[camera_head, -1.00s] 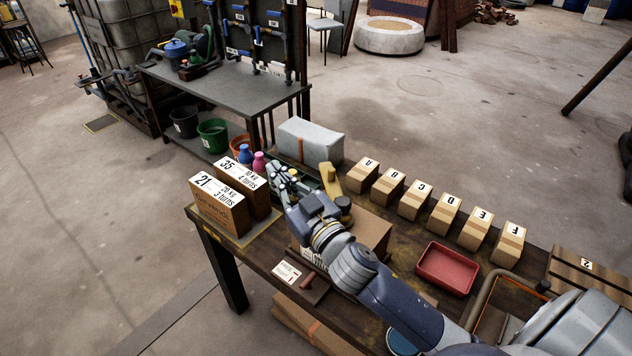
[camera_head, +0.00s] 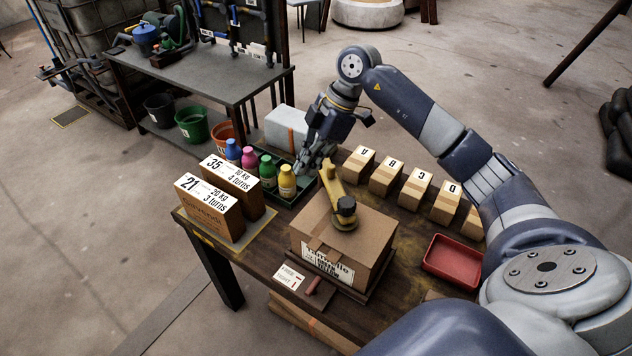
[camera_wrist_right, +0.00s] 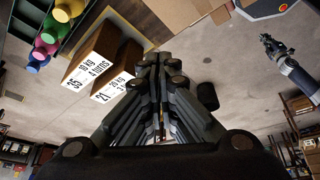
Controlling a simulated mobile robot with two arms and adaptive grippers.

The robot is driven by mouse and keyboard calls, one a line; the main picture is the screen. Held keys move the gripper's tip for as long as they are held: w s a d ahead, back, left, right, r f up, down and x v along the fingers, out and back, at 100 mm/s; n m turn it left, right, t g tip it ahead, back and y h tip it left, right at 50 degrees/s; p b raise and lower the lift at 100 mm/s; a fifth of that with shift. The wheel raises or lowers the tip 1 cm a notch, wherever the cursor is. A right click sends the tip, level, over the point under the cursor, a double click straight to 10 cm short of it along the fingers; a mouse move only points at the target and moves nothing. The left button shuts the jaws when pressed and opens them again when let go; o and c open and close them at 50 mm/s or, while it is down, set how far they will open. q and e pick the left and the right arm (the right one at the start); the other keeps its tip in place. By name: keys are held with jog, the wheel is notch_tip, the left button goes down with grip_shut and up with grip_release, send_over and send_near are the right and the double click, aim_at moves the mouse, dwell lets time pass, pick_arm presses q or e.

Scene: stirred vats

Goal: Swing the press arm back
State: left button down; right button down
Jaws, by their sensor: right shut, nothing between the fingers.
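The yellow press arm (camera_head: 331,184) with its black knob (camera_head: 346,207) lies over the top of a large cardboard box (camera_head: 352,240) in the head view. Its far end points up and back, close to my right gripper. My right gripper (camera_head: 309,166) is shut and empty, behind the press arm and beside the bottles; I cannot tell whether it touches the arm. Its closed fingers (camera_wrist_right: 162,85) fill the middle of the wrist view. A small distant gripper at the right of the wrist view looks like my left one (camera_wrist_right: 268,42); its jaws are too small to read.
Several coloured bottles (camera_head: 287,181) stand in a green tray left of my right gripper. Two labelled boxes (camera_head: 214,205) stand at the table's left end. Lettered small boxes (camera_head: 386,175) line the back right. A red tray (camera_head: 453,262) lies in front of them.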

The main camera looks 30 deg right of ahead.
aim_at(334, 182)
jog(key=shift+s+d+r+m+h, duration=0.15)
jog(key=shift+d+m+h, duration=0.1)
jog(key=shift+d, duration=0.35)
jog(key=shift+s+d+r+m+h, duration=0.15)
jog(key=shift+d+h, duration=0.1)
jog(key=shift+d, duration=0.35)
jog(key=shift+f, duration=0.15)
jog(key=p+x, duration=0.2)
jog(key=x, duration=0.8)
jog(key=shift+s+a+p, duration=0.15)
jog(key=shift+p, duration=0.2)
jog(key=d, duration=0.1)
jog(key=s+d+p, duration=0.1)
jog(key=d, duration=0.1)
jog(key=shift+d, duration=0.2)
jog(key=shift+s+d, duration=0.2)
jog(key=shift+d, duration=0.15)
jog(key=shift+w+a, duration=0.1)
